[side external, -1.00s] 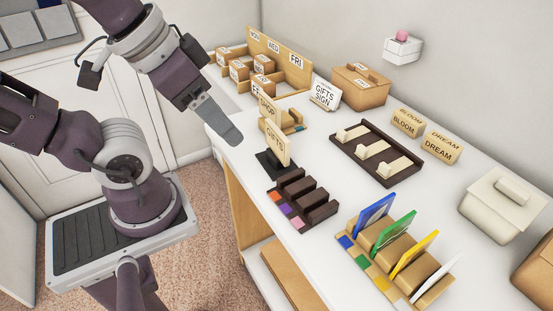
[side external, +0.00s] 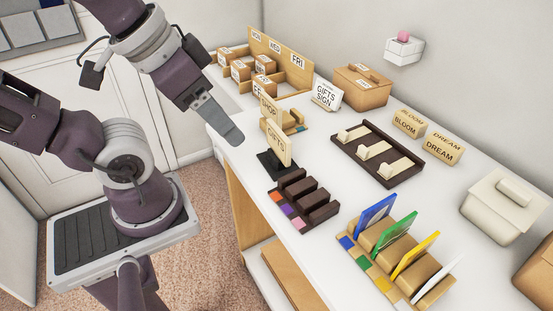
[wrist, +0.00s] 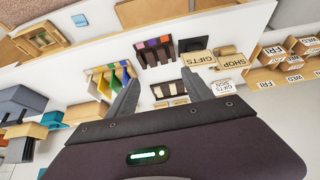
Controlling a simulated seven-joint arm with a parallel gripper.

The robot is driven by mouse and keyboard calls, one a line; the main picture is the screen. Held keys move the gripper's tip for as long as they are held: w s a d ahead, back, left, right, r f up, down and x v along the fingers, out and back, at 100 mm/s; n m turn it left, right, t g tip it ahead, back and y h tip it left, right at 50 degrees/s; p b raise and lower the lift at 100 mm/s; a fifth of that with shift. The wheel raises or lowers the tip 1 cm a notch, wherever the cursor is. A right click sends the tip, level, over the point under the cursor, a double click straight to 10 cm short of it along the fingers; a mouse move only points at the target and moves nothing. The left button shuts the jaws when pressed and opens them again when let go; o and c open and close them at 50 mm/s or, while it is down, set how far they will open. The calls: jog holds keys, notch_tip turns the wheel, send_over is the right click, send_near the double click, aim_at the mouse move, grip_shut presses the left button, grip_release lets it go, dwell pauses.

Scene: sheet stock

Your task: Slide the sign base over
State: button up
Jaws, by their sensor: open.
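A cream GIFTS sign (side external: 278,143) stands upright on a flat black base (side external: 267,164) near the front edge of the white counter. In the wrist view the sign (wrist: 205,59) and its dark base (wrist: 192,44) lie to the upper right, beyond the fingers. A SHOP sign (side external: 269,110) stands just behind, with a wooden base (side external: 296,119) beside it. My gripper (side external: 232,134) is open and empty, left of the signs and apart from them. Both fingers (wrist: 162,77) show spread in the wrist view with nothing between them.
A dark slotted rack (side external: 305,196) with coloured squares sits in front of the GIFTS sign. A dark tray (side external: 408,176), a wooden rack with coloured panels (side external: 375,262) and a GIFTS SIGN card (side external: 326,94) stand nearby. White counter is bare between the black base and the tray.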

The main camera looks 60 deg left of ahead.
dwell(0.3)
jog(key=shift+w, duration=0.1)
jog(key=c, duration=0.4)
jog(key=w+a+f+g, duration=0.1)
jog(key=w+a+f, duration=0.1)
jog(key=w+a+f+g, duration=0.1)
jog(key=w+a, duration=0.1)
jog(key=w, duration=0.1)
jog(key=w+a+f+m+g+y, duration=0.1)
jog(key=w+a+f, duration=0.1)
jog(key=shift+w+a+f, duration=0.2)
jog(key=shift+a+f, duration=0.1)
jog(key=shift+a, duration=0.05)
grip_shut()
jog(key=m+g+h, duration=0.1)
jog(key=g, duration=0.2)
send_near(266, 165)
jog(key=s+r, duration=0.3)
jog(key=s, duration=0.2)
jog(key=f, duration=0.9)
jog(key=shift+w+a+f, duration=0.15)
jog(key=shift+w+a, duration=0.05)
jog(key=shift+a, duration=0.15)
jog(key=w, duration=0.3)
jog(key=shift+w+d+f, duration=0.1)
jog(key=shift+w+d, duration=0.1)
jog(key=shift+d, duration=0.05)
jog(key=shift+w+d, duration=0.1)
jog(key=shift+w, duration=0.25)
